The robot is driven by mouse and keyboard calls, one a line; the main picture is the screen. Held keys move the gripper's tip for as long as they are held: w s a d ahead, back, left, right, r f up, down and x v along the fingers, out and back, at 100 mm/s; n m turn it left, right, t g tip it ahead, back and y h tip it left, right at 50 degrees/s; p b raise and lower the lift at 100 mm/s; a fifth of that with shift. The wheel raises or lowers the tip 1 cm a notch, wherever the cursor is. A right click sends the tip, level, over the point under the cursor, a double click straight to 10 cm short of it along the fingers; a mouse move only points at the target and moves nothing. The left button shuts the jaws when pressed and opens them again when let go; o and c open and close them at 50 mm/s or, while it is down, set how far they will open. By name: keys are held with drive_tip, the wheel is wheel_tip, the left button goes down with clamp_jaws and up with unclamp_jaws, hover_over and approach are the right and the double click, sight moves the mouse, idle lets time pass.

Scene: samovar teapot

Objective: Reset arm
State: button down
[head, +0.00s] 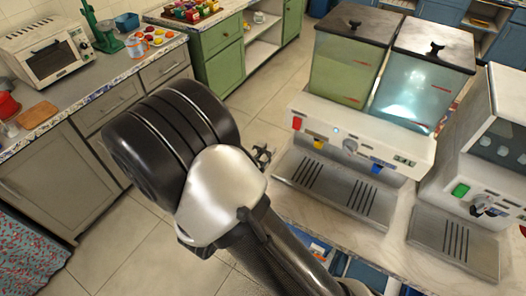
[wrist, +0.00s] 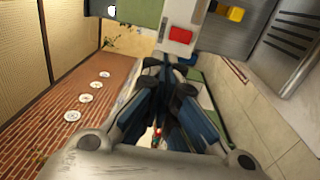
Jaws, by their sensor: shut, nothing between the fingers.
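My arm (head: 205,170) crosses the middle of the head view, with its black and silver joint raised in front of the counter. My gripper (head: 263,155) shows small and partly hidden behind the arm, close to the left end of the drink dispenser (head: 335,135). In the wrist view the dark fingers of my gripper (wrist: 170,62) come together and hold nothing. I cannot tell the exact gap between the gripper and the dispenser.
The dispenser carries two clear tanks (head: 345,65) and has a slotted drip tray (head: 335,185). A second machine (head: 480,150) stands at the right. A left counter holds a toaster oven (head: 45,55) and a green press (head: 98,30). Open tiled floor (head: 135,225) lies left of my arm.

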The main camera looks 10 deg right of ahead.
drive_tip(key=shift+d, duration=0.1)
idle(0.3)
drive_tip(key=s+d+r+m+g+h, duration=0.1)
drive_tip(key=s+d+r+m+g, duration=0.25)
drive_tip(key=s+d+g, duration=0.35)
drive_tip(key=s+d+r+m+g+h, duration=0.1)
drive_tip(key=s+d+r+m+g, duration=0.35)
drive_tip(key=d, duration=0.55)
drive_tip(key=s+a+f+m+g+y, duration=0.1)
drive_tip(key=s+f+m+g+y, duration=0.15)
drive_tip(key=s+y, duration=0.65)
drive_tip(key=s+a+r+t+y, duration=0.1)
drive_tip(key=a+r+t+y, duration=0.3)
drive_tip(key=a+r, duration=0.1)
drive_tip(key=shift+s+a+r, duration=0.2)
drive_tip(key=shift+a+r, duration=0.05)
drive_tip(key=shift+a, duration=0.6)
drive_tip(key=shift+d, duration=0.1)
